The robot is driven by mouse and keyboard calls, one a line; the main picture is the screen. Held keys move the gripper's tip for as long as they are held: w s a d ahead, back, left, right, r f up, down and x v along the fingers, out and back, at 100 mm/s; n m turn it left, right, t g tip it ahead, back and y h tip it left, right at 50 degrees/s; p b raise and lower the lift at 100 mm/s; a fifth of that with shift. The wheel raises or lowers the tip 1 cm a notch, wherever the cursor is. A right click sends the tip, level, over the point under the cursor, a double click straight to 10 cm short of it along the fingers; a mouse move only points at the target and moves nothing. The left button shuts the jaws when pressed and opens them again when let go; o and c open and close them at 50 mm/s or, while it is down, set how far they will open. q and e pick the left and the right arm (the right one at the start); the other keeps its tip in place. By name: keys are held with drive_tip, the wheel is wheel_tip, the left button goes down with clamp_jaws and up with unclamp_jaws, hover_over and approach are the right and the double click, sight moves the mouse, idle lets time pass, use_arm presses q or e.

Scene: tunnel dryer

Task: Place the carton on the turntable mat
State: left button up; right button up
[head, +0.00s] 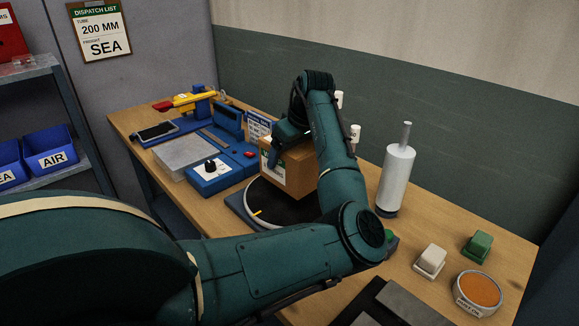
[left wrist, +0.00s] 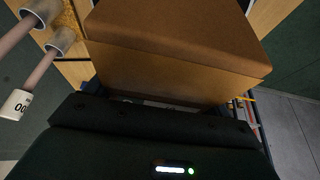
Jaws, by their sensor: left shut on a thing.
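The brown carton (head: 299,166) has a white and green label on its front and is upright over the turntable mat (head: 290,212). I cannot tell whether the carton's bottom touches the mat. My left gripper (head: 288,140) is shut on the carton from above, and my forearm hides the carton's right side and part of the mat. The carton fills the upper middle of the left wrist view (left wrist: 180,62). My right gripper is not in view.
A blue machine (head: 222,172) stands left of the turntable. A white cylinder with a handle (head: 397,180) stands to the right. A white block (head: 430,261), a green block (head: 477,246) and an orange-filled bowl (head: 479,290) lie at the front right. Blue bins (head: 50,148) sit on the left shelf.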

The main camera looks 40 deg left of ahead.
sight(304, 148)
use_arm(q)
drive_tip(key=shift+f, duration=1.9)
drive_tip(key=o, duration=1.5)
drive_tip(key=shift+f, duration=0.2)
drive_tip(key=v, duration=1.2)
drive_tip(key=shift+d+r, duration=0.1)
drive_tip(key=shift+r, duration=0.05)
drive_tip(key=shift+s, duration=0.1)
